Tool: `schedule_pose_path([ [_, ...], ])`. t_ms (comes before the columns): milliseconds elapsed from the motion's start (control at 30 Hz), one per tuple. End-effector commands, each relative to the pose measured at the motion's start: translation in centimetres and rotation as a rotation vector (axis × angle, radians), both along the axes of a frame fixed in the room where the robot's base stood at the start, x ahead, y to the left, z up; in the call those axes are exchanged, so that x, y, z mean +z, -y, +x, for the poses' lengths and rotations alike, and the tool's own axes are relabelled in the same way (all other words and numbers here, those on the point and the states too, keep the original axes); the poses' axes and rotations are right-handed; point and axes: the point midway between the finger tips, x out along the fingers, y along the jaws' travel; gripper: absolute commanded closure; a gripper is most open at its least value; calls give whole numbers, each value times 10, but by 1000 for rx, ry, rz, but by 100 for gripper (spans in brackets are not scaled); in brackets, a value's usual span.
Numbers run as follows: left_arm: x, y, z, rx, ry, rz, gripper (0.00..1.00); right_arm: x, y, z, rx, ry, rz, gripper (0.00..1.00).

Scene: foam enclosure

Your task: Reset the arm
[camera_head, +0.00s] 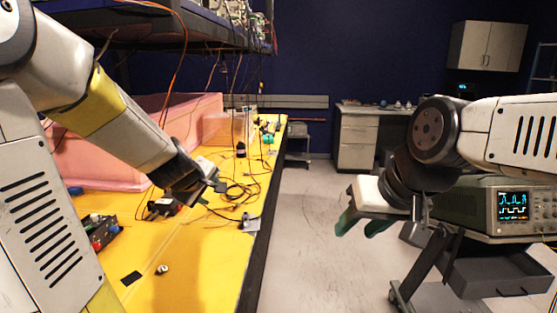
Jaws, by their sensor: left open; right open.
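My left arm comes in from the left and reaches over the yellow workbench (200,262). My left gripper (212,190) hangs above the bench near dark cables and small parts. Its fingers are small in the picture, and it holds nothing that I can see. My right arm comes in from the right. My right gripper (362,226) points left over the grey floor, clear of the bench. Its green fingertips are apart with nothing between them.
Pink foam (110,150) lines the bench's left side. A circuit board (100,230) and small parts lie on the bench. A shelf (150,25) with hanging wires is above. An oscilloscope (490,208) stands on a cart (490,272) at right. The floor (310,240) between is clear.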

Motion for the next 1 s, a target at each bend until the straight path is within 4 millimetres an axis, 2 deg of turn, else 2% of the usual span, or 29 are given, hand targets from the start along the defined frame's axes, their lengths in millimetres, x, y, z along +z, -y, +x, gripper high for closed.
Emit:
schedule_pose_path([
  [33,18,14,-18,-97,2,28,57,0,0,0,0,0,0,57],
  [167,42,44,-76,-360,-29,147,57,0,0,0,0,0,0,57],
  [200,48,50,-95,-436,-39,193,57,0,0,0,0,0,0,57],
  [300,54,57,-143,-601,-75,314,57,0,0,0,0,0,0,57],
  [400,55,56,-184,-723,-115,425,57,0,0,0,0,0,0,57],
  [500,54,51,-212,-798,-151,506,57,0,0,0,0,0,0,57],
  [667,51,46,-232,-851,-184,567,57,0,0,0,0,0,0,57],
  [1000,51,46,-233,-854,-188,569,57,0,0,0,0,0,0,57],
])
